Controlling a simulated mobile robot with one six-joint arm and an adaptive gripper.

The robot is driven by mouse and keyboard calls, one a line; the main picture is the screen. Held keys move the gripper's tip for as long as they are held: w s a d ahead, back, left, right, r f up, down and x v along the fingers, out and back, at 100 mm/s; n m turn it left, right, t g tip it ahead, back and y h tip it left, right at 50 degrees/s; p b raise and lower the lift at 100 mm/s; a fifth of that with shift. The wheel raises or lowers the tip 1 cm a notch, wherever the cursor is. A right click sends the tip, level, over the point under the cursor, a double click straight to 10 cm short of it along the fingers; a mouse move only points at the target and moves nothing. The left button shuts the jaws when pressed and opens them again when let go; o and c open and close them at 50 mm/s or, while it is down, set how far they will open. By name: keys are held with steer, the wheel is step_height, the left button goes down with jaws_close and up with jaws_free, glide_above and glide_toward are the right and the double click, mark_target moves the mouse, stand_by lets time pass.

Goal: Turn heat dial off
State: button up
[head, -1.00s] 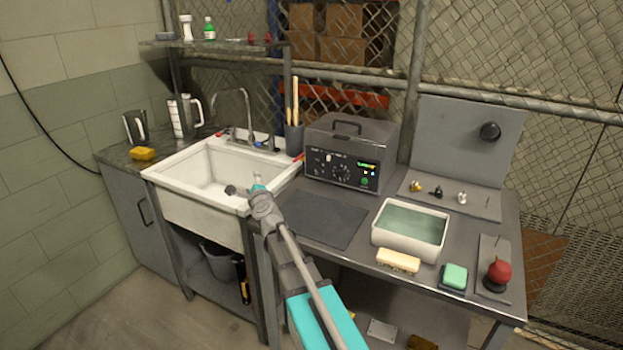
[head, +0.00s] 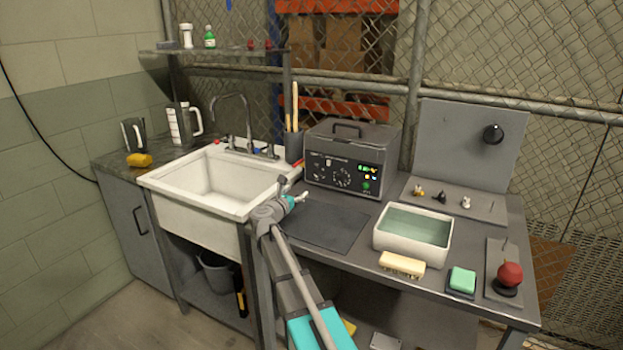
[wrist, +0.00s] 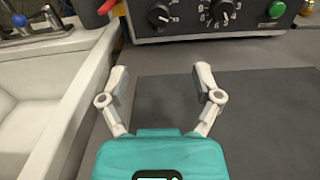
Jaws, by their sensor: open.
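A dark grey ultrasonic-cleaner-like box (head: 349,150) stands at the back of the bench. Its front panel carries dials, a lit display and a green button. In the wrist view the panel is at the top, with a left dial (wrist: 160,14) and a second dial (wrist: 221,10) to its right, partly cut off. Which one is the heat dial cannot be read. My gripper (wrist: 160,82) is open and empty, its two fingers apart in front of the panel and below the dials, touching neither. In the head view my gripper (head: 300,194) is between the sink and the box.
A white sink (head: 212,203) is at the left. A dark mat (head: 322,226) lies in front of the box. A white tub (head: 412,241), a brush (head: 402,264) and a green sponge (head: 462,279) are to the right. A dark cup with sticks (head: 293,146) stands beside the box.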

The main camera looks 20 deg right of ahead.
mark_target(314, 175)
steer(key=shift+w+d, duration=0.1)
steer(key=x, duration=1.3)
steer(key=shift+w+d, duration=0.15)
